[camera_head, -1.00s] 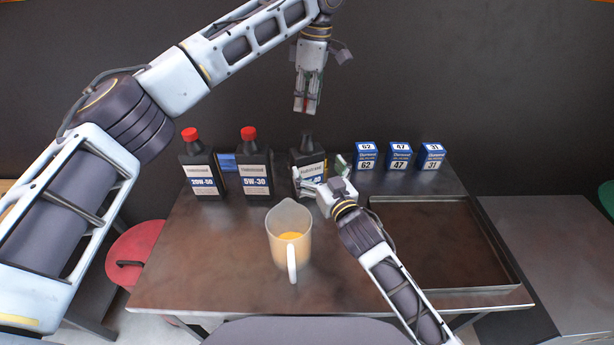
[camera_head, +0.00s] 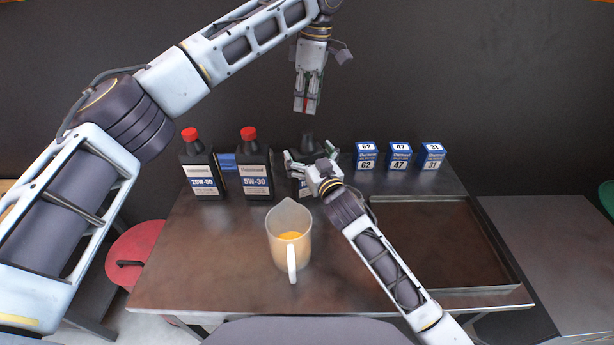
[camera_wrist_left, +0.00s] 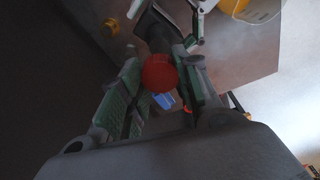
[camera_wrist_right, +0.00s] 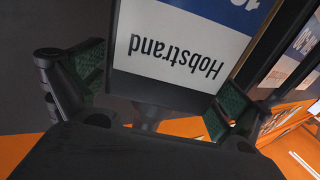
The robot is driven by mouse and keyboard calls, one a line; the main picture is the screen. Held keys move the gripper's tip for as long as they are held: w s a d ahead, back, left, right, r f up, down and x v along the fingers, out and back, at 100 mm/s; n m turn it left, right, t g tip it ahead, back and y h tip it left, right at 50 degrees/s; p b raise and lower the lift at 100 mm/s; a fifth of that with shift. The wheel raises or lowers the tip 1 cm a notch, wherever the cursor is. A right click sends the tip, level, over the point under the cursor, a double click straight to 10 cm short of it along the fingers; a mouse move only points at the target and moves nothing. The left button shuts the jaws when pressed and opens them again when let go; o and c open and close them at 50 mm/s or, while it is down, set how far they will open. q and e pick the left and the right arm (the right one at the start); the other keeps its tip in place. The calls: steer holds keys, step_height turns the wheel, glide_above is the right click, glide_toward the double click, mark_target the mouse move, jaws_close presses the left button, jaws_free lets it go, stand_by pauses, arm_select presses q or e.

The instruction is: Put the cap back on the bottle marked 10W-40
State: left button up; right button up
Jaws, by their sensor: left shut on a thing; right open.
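The black bottle (camera_head: 307,146) stands uncapped at the back of the table, third in the row; my right gripper hides most of its label. My left gripper (camera_head: 306,108) is shut on the red cap (camera_wrist_left: 159,73), pointing down and holding it above the bottle, apart from its neck. My right gripper (camera_head: 310,168) is open in front of the bottle. In the right wrist view its fingers stand either side of the bottle's upside-down label (camera_wrist_right: 185,45), which reads "Hobstrand" and part of a number starting with 10; contact cannot be told.
Bottles marked 20W-50 (camera_head: 202,170) and 5W-30 (camera_head: 255,168), both red-capped, stand left. A jug (camera_head: 289,250) with yellow liquid stands in front. Blue boxes 62 (camera_head: 366,156), 47 (camera_head: 399,156) and 31 (camera_head: 432,156) stand right, behind an empty tray (camera_head: 450,290).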

mark_target(307, 132)
steer(key=shift+w+a, duration=0.1)
steer(key=shift+w, duration=0.15)
steer(key=c, duration=1.3)
arm_select(q)
steer(key=shift+h, duration=0.3)
steer(key=shift+f, duration=2.45)
steer(key=shift+f, duration=0.15)
steer(key=shift+f, duration=0.75)
steer(key=shift+f, duration=0.55)
arm_select(e)
steer(key=c, duration=0.5)
